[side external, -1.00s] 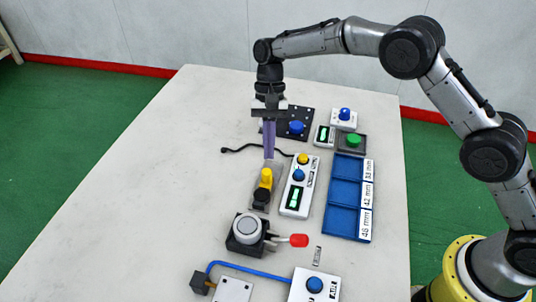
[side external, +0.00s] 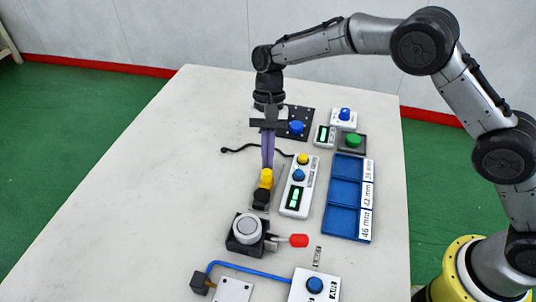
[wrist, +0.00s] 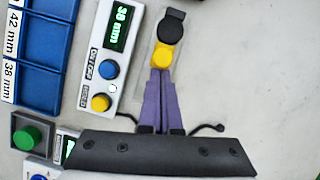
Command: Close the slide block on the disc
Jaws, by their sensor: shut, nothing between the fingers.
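The yellow piece (side external: 265,179), apparently the slide block, sits on a narrow pale plate (side external: 278,179). It also shows in the wrist view (wrist: 162,57). A dark, round-edged piece (side external: 261,195) lies right against its near side and shows in the wrist view (wrist: 171,25); whether this is the disc or a holder, I cannot tell. My gripper (side external: 267,167) has long purple fingers, shut together and empty. The fingertips (wrist: 161,71) are right at the yellow piece's far side and seem to touch it. They partly hide the plate.
A white gauge box (side external: 297,186) with a lit display reading 38 mm stands close to the right. Right of it is a blue sorting tray (side external: 343,194). A black fixture (side external: 240,243) with a round grey top and red-tipped lever stands in front. The left table is clear.

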